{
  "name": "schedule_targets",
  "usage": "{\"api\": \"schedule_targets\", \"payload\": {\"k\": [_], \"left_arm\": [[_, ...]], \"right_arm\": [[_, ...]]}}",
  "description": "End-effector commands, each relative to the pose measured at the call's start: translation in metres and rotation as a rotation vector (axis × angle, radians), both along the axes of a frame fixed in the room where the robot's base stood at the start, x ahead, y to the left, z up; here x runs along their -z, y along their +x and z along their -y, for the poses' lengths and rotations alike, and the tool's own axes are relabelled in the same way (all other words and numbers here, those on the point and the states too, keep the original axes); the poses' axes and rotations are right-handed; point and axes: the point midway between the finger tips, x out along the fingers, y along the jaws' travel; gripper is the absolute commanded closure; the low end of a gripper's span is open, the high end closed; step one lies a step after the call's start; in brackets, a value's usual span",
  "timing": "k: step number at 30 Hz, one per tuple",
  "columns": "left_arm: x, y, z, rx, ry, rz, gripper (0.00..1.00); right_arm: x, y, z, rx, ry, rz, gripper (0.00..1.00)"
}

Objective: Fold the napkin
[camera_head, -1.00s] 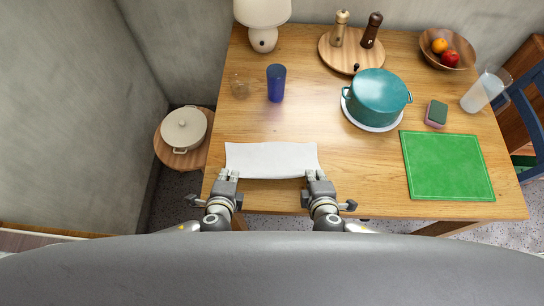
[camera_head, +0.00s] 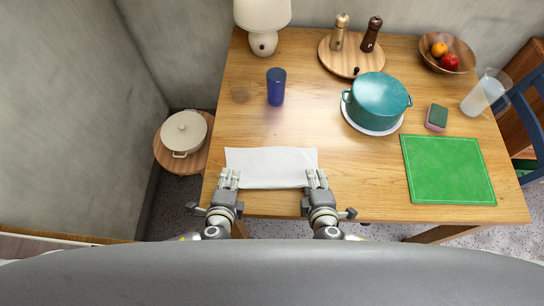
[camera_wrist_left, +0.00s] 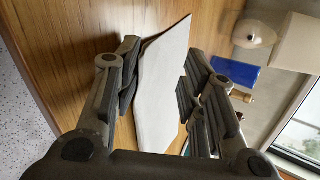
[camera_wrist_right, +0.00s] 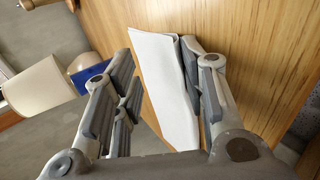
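The white napkin (camera_head: 271,166) lies on the table near its front edge, as a wide, short strip. My left gripper (camera_head: 229,176) is at its near left corner and my right gripper (camera_head: 316,176) at its near right corner. In the left wrist view the napkin (camera_wrist_left: 162,85) passes between the spread fingers, close to the left one. In the right wrist view the napkin (camera_wrist_right: 162,80) also lies between spread fingers, close to the right one. Whether those fingers touch it, I cannot tell. Part of the near corners is hidden by the fingers.
The wooden table (camera_head: 330,190) is clear right of the napkin, up to a green mat (camera_head: 448,170). A blue cup (camera_head: 276,87) stands behind the napkin. A teal pot (camera_head: 377,103), a sponge (camera_head: 436,117) and a clear pitcher (camera_head: 484,93) stand farther right.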

Motion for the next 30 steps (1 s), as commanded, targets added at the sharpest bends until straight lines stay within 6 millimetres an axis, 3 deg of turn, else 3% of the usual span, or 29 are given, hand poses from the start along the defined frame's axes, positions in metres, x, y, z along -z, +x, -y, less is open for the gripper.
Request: {"api": "schedule_targets", "payload": {"k": [5, 21, 30], "left_arm": [[-0.008, -0.005, 0.0, -0.001, -0.002, -0.004, 0.61], [-0.078, -0.053, 0.0, 0.001, -0.002, -0.004, 0.61], [-0.09, -0.061, 0.0, -0.001, 0.002, -0.002, 0.61]], "right_arm": [[-0.009, -0.004, 0.0, 0.001, 0.003, -0.001, 0.61], [-0.079, -0.052, 0.0, 0.0, 0.003, -0.002, 0.61], [-0.09, -0.06, 0.0, 0.001, -0.001, 0.0, 0.61]]}}
